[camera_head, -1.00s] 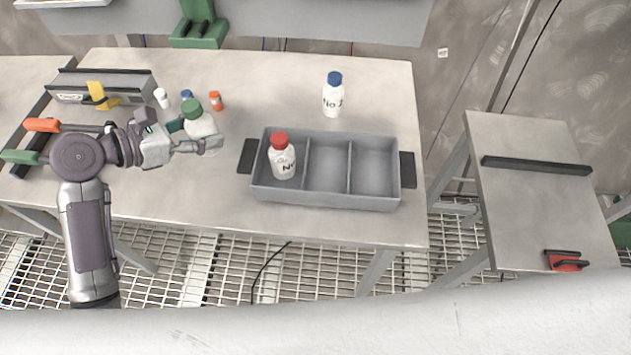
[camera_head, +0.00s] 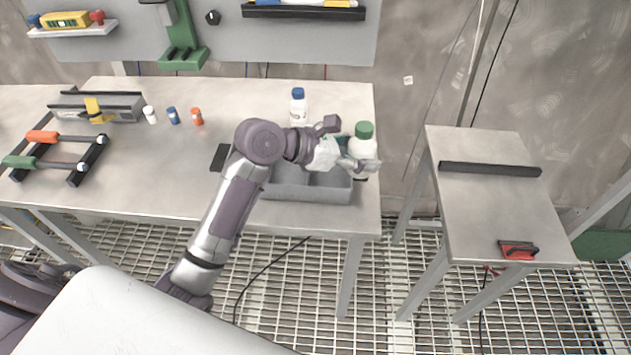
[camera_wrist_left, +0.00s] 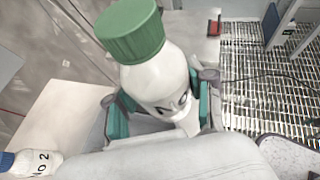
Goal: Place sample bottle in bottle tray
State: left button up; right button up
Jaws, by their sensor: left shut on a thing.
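My left gripper (camera_head: 362,166) is shut on a white sample bottle with a green cap (camera_head: 364,146). It holds the bottle at the right end of the grey bottle tray (camera_head: 305,190), apparently above it. In the left wrist view the green-capped bottle (camera_wrist_left: 155,70) sits between the fingers, its label partly hidden. My left arm covers much of the tray, and the red-capped bottle cannot be seen now. A white bottle with a blue cap (camera_head: 298,105) stands on the table behind the tray; it also shows in the left wrist view (camera_wrist_left: 35,162). My right gripper is not in view.
Screwdrivers (camera_head: 60,138) lie in a rack at the far left. A separate side table (camera_head: 490,205) stands to the right, across a gap.

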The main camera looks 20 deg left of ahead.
pick_arm(q)
jog(key=w+d, duration=0.3)
send_over(329, 176)
jog(key=f, duration=0.6)
jog(key=shift+s+d+f, duration=0.1)
jog(key=shift+d+f, duration=0.15)
jog(key=shift+a+f, duration=0.1)
jog(key=shift+a, duration=0.1)
jog(key=shift+f, duration=2.05)
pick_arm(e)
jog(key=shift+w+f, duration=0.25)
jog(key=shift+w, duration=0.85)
pick_arm(q)
jog(key=o, duration=1.3)
jog(key=shift+f, duration=0.15)
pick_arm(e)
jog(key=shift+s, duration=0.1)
